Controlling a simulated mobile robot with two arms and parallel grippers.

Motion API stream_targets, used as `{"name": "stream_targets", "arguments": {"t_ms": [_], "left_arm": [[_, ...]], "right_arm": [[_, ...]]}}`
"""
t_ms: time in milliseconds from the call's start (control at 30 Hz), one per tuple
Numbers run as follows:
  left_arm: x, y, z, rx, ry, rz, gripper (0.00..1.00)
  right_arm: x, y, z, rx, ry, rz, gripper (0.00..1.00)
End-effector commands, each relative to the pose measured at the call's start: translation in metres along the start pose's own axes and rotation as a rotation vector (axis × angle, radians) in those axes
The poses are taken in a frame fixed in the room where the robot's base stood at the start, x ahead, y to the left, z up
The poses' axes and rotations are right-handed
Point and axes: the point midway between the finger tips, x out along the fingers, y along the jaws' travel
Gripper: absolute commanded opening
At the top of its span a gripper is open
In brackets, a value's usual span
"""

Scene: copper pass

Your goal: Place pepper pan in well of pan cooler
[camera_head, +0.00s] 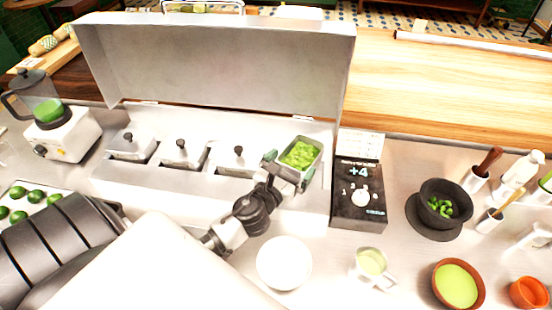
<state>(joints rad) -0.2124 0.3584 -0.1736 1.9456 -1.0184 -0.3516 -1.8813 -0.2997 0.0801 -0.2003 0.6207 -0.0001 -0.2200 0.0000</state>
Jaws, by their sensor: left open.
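The pepper pan (301,154), a small metal pan filled with chopped green pepper, is at the right end of the pan cooler (190,188). It sits at the rightmost well, its rim a little higher than the lidded wells beside it; its lower part is hidden, so I cannot tell if it is fully seated. My left gripper (287,172) is open, its fingers around the near side of the pan. I cannot tell whether they touch it. My right gripper is not in view.
The cooler's raised lid (215,60) stands behind the wells. Three lidded pans (181,154) fill the wells to the left. A dark control box (359,195) stands close on the right. A white bowl (284,262) and a small jug (371,264) stand in front.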

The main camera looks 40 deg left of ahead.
Motion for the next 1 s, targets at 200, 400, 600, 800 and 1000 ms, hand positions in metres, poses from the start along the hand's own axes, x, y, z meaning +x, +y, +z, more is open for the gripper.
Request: {"name": "stream_targets", "arguments": {"t_ms": [200, 400, 600, 800, 1000], "left_arm": [[-0.050, 0.000, -0.005, 0.001, 0.003, 0.000, 1.00], [-0.076, 0.000, -0.003, 0.000, 0.001, 0.000, 1.00], [-0.085, 0.000, 0.000, 0.001, -0.001, 0.001, 1.00], [-0.085, 0.000, 0.000, 0.001, -0.001, 0.001, 1.00], [-0.085, 0.000, 0.000, 0.001, -0.001, 0.001, 1.00]], "right_arm": [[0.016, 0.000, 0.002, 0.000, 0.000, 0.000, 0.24], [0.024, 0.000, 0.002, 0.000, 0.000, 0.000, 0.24], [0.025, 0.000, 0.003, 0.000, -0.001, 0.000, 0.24], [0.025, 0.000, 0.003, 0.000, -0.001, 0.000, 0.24], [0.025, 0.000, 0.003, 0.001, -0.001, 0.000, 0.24]]}}
